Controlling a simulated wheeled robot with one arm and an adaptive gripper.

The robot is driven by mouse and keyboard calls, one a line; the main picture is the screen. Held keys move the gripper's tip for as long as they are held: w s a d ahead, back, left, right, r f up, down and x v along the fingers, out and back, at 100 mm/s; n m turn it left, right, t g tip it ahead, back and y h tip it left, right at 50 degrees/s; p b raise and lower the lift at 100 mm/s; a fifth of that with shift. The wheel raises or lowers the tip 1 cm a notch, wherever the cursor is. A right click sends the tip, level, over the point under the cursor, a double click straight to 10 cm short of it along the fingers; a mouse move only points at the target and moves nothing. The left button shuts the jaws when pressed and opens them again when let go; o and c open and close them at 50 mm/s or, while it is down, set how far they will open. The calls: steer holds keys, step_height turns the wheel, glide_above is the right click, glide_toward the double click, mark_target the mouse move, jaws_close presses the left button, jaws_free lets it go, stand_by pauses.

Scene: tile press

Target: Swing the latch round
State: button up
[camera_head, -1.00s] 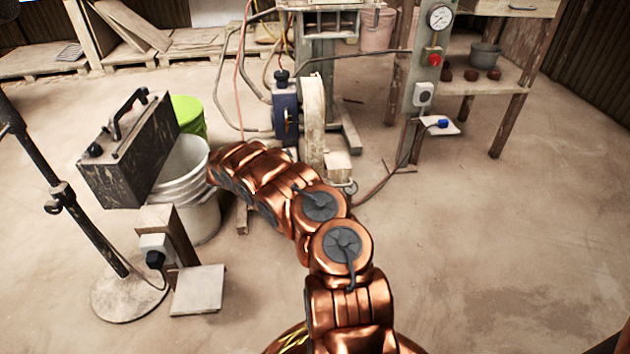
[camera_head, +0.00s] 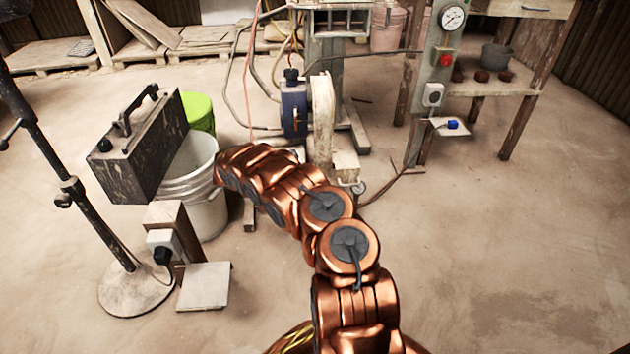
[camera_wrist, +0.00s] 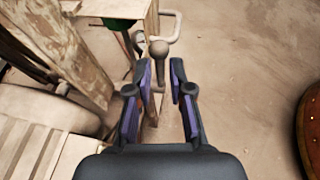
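In the wrist view, my gripper (camera_wrist: 158,92) is open, its dark fingers with purple inner pads spread apart. A grey ball-ended lever (camera_wrist: 158,50) stands just beyond the fingertips, roughly in line with the gap. I see nothing held between the fingers. A bent metal rod (camera_wrist: 174,28) sits beside the lever, at the edge of a pale wooden piece (camera_wrist: 120,9). Which of these parts is the latch I cannot tell for sure. In the head view, my copper arm reaches forward and left, and it hides my gripper.
A dark box with a handle (camera_head: 140,150), a white bucket (camera_head: 205,190) and a stand with a round base (camera_head: 135,292) are at left. The press frame (camera_head: 337,60) is ahead, with a gauge post (camera_head: 437,75) to its right. The right floor is clear.

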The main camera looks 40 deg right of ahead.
steer(key=shift+a, duration=0.1)
steer(key=v, duration=1.1)
steer(key=shift+w+a, duration=0.2)
steer(key=shift+a, duration=0.15)
steer(key=shift+r, duration=0.1)
